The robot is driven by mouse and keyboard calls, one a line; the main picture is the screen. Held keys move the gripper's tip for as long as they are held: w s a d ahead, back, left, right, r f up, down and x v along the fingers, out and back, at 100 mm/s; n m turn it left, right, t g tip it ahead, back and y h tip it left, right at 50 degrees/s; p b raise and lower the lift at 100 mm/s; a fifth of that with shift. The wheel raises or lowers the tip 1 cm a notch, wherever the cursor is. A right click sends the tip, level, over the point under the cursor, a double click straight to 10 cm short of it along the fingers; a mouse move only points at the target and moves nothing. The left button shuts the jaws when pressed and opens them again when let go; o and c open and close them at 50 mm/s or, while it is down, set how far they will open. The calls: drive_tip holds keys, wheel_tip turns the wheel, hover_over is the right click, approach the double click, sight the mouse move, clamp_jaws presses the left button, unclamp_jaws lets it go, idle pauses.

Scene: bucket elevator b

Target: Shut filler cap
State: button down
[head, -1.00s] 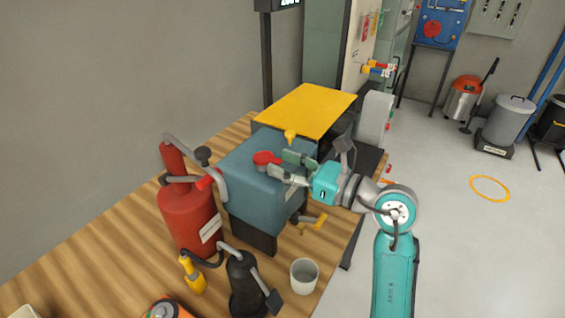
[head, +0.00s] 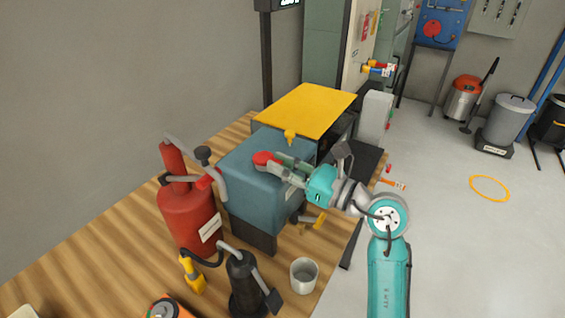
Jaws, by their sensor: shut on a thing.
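The filler cap (head: 263,159) is red and round and sits on top of the blue-grey box (head: 252,192) on the wooden bench. My gripper (head: 279,164) reaches in from the right, low over the box top. Its fingers are shut on the red cap's right side. The fingers hide part of the cap, and I cannot tell how the cap sits on its opening.
A yellow panel (head: 306,110) lies behind the box. A red canister (head: 188,217) stands at its left, with a black oil can (head: 243,284) and a grey cup (head: 304,273) in front. A yellow-handled tap (head: 319,221) juts from the box's right side.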

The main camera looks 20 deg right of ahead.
drive_tip(key=shift+f, duration=0.15)
drive_tip(key=c, duration=1)
unclamp_jaws()
drive_tip(key=shift+c, duration=0.2)
drive_tip(key=v, duration=1.2)
drive_tip(key=shift+f, duration=0.25)
